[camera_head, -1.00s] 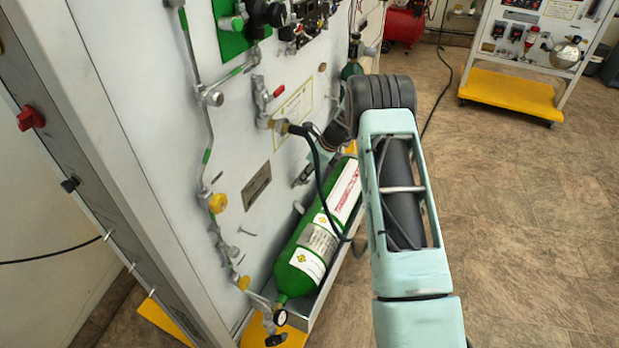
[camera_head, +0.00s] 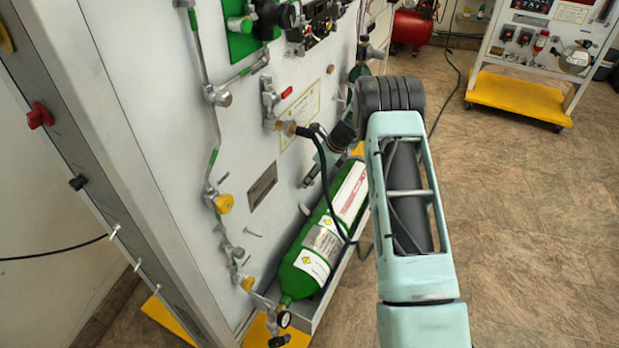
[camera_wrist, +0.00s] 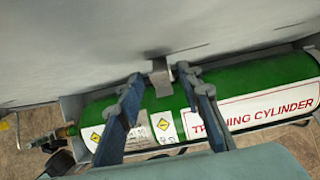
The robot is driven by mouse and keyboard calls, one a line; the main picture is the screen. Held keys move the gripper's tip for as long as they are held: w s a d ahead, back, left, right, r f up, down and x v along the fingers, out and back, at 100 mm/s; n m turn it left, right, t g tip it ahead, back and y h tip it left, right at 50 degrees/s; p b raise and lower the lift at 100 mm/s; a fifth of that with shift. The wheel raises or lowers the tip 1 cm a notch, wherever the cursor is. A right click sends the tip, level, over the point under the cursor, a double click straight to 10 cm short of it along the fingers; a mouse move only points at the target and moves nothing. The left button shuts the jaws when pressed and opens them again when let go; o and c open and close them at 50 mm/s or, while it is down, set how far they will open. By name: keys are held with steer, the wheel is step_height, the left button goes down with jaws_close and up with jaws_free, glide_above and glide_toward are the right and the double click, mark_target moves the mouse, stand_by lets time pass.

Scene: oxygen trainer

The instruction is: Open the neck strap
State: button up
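A green cylinder (camera_head: 306,257) with white labels lies on a grey tray against the panel. It also shows in the wrist view (camera_wrist: 250,82), its valve end at the left. A small grey metal clip (camera_wrist: 161,77) sits at the panel side of the cylinder, reaching over its edge. It may be the neck strap or part of it; I cannot tell. My gripper (camera_wrist: 161,80) is open, with one blue finger on each side of the clip. I see no clear contact. In the head view my gripper is largely hidden by my arm.
A black hose (camera_head: 334,205) hangs from the panel in front of the cylinder. The panel (camera_head: 150,110) carries pipes and valves close to my gripper. The floor at the right (camera_head: 530,220) is free.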

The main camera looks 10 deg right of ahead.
steer(key=v, duration=1.1)
steer(key=shift+r, duration=0.3)
steer(key=shift+d, duration=0.1)
